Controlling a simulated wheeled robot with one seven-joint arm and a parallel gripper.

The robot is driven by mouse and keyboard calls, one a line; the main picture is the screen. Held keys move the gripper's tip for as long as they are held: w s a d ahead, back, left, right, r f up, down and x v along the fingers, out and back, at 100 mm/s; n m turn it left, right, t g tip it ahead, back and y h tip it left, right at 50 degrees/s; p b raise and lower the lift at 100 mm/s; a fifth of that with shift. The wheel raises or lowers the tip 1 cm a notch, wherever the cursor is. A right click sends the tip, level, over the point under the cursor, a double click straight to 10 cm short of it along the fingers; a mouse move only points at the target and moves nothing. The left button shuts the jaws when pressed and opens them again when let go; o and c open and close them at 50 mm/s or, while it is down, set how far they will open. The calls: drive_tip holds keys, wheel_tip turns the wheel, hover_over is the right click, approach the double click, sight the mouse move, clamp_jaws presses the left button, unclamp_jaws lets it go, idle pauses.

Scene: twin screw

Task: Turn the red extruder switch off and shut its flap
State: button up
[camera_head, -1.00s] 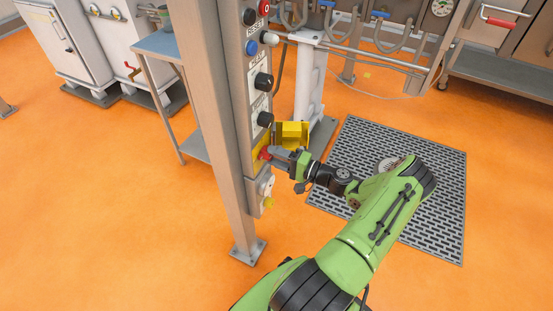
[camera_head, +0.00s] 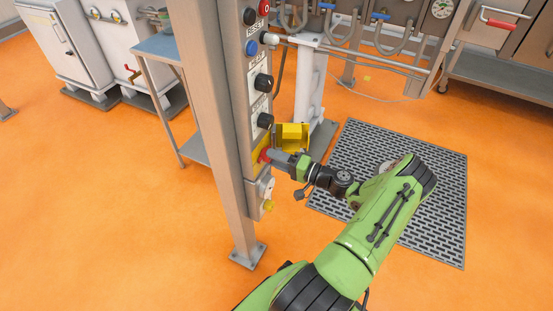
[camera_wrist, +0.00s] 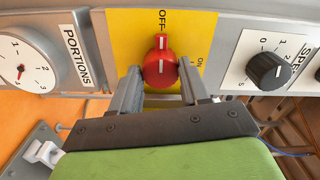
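The red extruder switch (camera_head: 264,156) sits on a yellow plate (camera_wrist: 120,35) on the control panel. In the wrist view the red switch (camera_wrist: 160,70) has its white mark in line with the word OFF; ON is printed to the right. My gripper (camera_wrist: 161,80) is open, one finger on each side of the switch, with small gaps visible beside the knob. In the head view my gripper (camera_head: 275,158) points at the switch and partly hides it. The yellow flap (camera_head: 291,135) stands open, swung out on the far side of the panel.
A black speed knob (camera_wrist: 268,70) and a white portions dial (camera_wrist: 22,65) flank the switch. The panel is on a grey post (camera_head: 222,130). Orange floor and a dark floor grate (camera_head: 400,180) lie to the right.

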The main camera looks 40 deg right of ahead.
drive_tip(key=o, duration=0.4)
drive_tip(key=p+v, duration=0.1)
drive_tip(key=v, duration=1.4)
drive_tip(key=shift+s+p, duration=0.4)
drive_tip(key=shift+d, duration=0.1)
